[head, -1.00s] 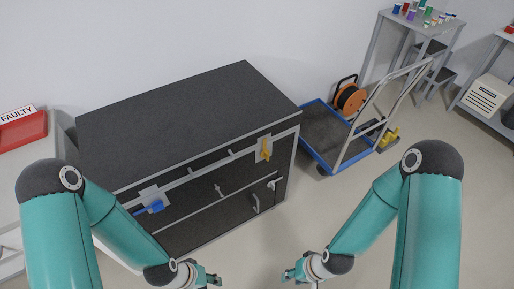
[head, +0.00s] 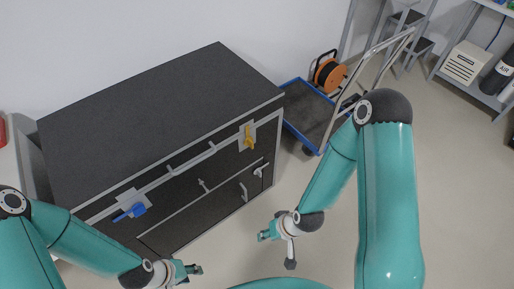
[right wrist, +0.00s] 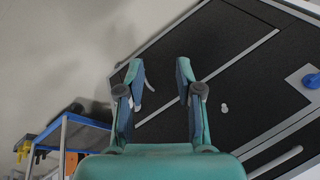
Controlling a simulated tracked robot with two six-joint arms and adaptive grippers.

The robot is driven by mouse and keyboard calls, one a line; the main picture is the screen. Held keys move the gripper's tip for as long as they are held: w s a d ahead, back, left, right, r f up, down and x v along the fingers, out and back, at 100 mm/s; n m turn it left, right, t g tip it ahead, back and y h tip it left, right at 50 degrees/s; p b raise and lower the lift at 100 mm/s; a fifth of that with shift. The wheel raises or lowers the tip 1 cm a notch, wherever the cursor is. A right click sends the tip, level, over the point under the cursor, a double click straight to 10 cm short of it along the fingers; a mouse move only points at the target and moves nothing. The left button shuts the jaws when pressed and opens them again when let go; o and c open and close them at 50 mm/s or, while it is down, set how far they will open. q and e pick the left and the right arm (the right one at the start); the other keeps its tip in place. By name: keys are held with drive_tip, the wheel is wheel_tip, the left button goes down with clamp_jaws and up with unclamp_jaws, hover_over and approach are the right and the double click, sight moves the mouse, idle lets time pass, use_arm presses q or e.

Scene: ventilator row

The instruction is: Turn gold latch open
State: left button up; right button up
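The gold latch (head: 248,137) sits on a light grey plate at the upper right of the dark cabinet's front (head: 215,190). Its handle points roughly up and down. A blue latch (head: 135,211) sits on a similar plate at the front's left; it also shows at the right wrist view's right edge (right wrist: 312,80). My right gripper (head: 265,234) is in front of the cabinet, below and apart from the gold latch. Its fingers are apart and empty in the right wrist view (right wrist: 160,76). I cannot make out the gold latch there. My left gripper (head: 194,270) is low, apart from the cabinet; its fingers are too small to judge.
Grey handles (head: 243,192) stick out of the cabinet front. A blue-edged trolley (head: 308,110) with a push bar stands to the cabinet's right, an orange cable reel (head: 330,74) behind it. A shelf with a beige box (head: 464,64) is at the far right. Floor between is clear.

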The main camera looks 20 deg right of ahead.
drive_tip(key=w+d+f+n+t+b, duration=0.1)
drive_tip(key=w+d+f+t+b, duration=0.1)
drive_tip(key=w+b, duration=0.3)
drive_tip(key=w+d+f+t+b, duration=0.2)
drive_tip(key=w+t+b, duration=0.1)
drive_tip(key=w+b, duration=0.2)
drive_tip(key=n+t+y+b, duration=0.2)
drive_tip(key=n+t+b, duration=0.3)
drive_tip(key=t+b, duration=0.95)
approach(253, 144)
drive_tip(key=w+r+g+b, duration=0.1)
drive_tip(key=w+b, duration=0.1)
drive_tip(key=w+a+r+g+b, duration=0.1)
drive_tip(key=w+g+b, duration=0.1)
drive_tip(key=w, duration=0.1)
drive_tip(key=w+a+r+g+b, duration=0.1)
drive_tip(key=w+r+g+b, duration=0.1)
drive_tip(key=w, duration=0.1)
drive_tip(key=shift+w+r, duration=0.1)
drive_tip(key=shift+c, duration=0.3)
clamp_jaws()
